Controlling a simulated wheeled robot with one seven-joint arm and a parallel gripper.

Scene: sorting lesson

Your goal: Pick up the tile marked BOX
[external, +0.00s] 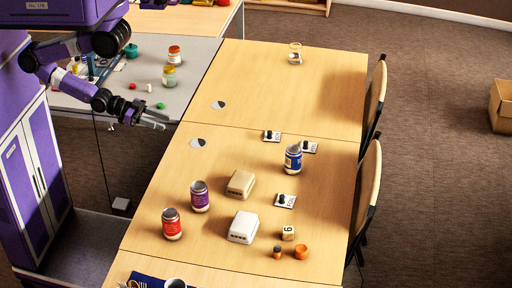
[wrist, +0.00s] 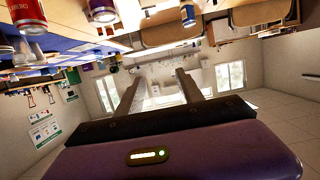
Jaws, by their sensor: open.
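Several white tiles with black knobs lie on the wooden table: a rear tile (external: 277,138), one beside it (external: 312,148), and a front tile (external: 290,203). Their markings are too small to read, so I cannot tell which says BOX. My gripper (external: 157,120) is open and empty, in the air near the corner of the grey table, left of and well apart from the tiles. In the wrist view my gripper (wrist: 158,78) points across the room with nothing between its fingers. I cannot make out the tiles there.
Nearer are a purple jar (external: 200,197), a red jar (external: 172,224), a beige box (external: 241,184), a white box (external: 243,228) and a numbered cube (external: 288,233). Chairs line the right edge. The far wooden tabletop (external: 260,85) is mostly clear.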

